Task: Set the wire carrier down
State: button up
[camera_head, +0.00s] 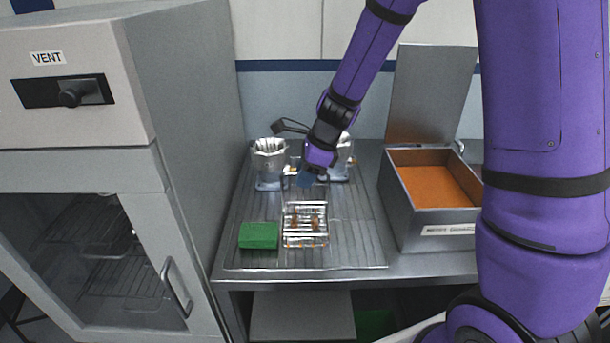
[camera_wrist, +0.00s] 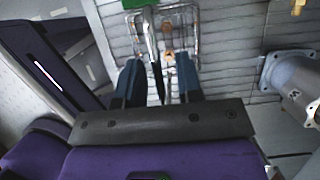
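The wire carrier (camera_head: 305,238) is a small silver wire rack holding small copper-coloured parts. It appears to stand upright on the ribbed metal tray (camera_head: 350,252), right of a green block. My gripper (camera_head: 307,181) is just behind and above it in the head view. In the wrist view my gripper (camera_wrist: 159,64) has its two dark blue fingers spread wide. The carrier (camera_wrist: 196,40) shows beyond and between the fingertips, with a bright metal bar running up between them. I see nothing clamped between the fingers. Part of the carrier is hidden behind the fingers.
The green block (camera_head: 259,236) sits against the carrier's left. Metal housings (camera_head: 269,164) stand at the tray's back, one also in the wrist view (camera_wrist: 291,84). An open metal box (camera_head: 432,227) with orange inside stands right. A vented cabinet (camera_head: 190,110) walls the left.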

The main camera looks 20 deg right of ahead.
jog(key=v, duration=1.2)
jog(key=s+d+r+n+t+h, duration=0.2)
jog(key=s+r+n, duration=0.3)
jog(key=s+n, duration=0.5)
jog(key=s+d+r+n+t+h, duration=0.2)
jog(key=s+r+n, duration=0.4)
jog(key=s+n, duration=0.5)
jog(key=s+d, duration=0.1)
jog(key=s, duration=0.2)
jog(key=shift+s+d+r+n, duration=0.25)
jog(key=shift+d+r+n, duration=0.05)
jog(key=shift+d+r, duration=0.1)
